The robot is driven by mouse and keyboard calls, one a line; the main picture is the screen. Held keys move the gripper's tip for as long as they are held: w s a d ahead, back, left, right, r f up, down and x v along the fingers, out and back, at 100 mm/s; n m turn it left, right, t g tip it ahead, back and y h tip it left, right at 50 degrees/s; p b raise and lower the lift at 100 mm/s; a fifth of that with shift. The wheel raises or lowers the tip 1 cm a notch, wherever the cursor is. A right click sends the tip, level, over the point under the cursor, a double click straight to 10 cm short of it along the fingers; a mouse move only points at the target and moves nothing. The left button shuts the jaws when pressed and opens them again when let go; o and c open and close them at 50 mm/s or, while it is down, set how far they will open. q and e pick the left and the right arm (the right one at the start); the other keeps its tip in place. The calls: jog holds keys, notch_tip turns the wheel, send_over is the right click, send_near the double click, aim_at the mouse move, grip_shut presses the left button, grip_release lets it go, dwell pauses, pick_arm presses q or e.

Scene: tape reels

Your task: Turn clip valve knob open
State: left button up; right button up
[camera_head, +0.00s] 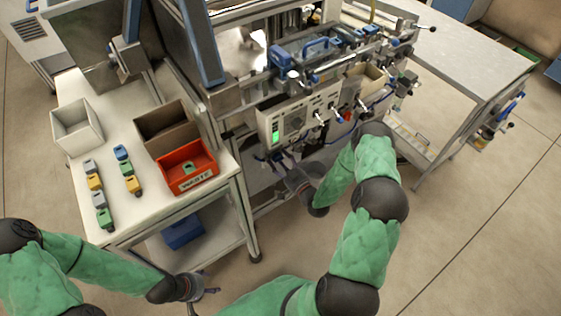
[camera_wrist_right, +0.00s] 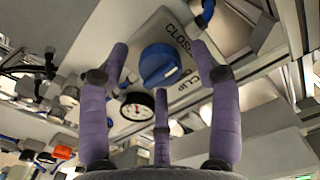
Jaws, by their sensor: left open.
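The blue clip valve knob (camera_wrist_right: 158,64) sits on a pale plate (camera_wrist_right: 180,42) in the right wrist view. The plate reads "CLOSED" and "CLIP", and another label beside the knob is partly covered. My right gripper (camera_wrist_right: 160,75) has its purple fingers spread, with the knob showing between the upper two and the third finger below. I see no clear contact with the knob. In the head view my right gripper (camera_head: 278,163) is at the machine's front, below the control panel, and the knob is hidden there. My left gripper (camera_head: 212,284) is open and empty, low in front of the white table.
A round gauge (camera_wrist_right: 137,107) is close below the knob. The control panel (camera_head: 297,119) is above my right gripper. The white table (camera_head: 125,212) at left carries a red waste bin (camera_head: 187,165), other bins and several small coloured parts. Open floor lies in front.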

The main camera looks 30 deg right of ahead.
jog(key=c, duration=1)
jog(key=shift+o, duration=0.2)
jog(key=shift+m, duration=0.3)
jog(key=m, duration=1.7)
jog(key=shift+m, duration=0.3)
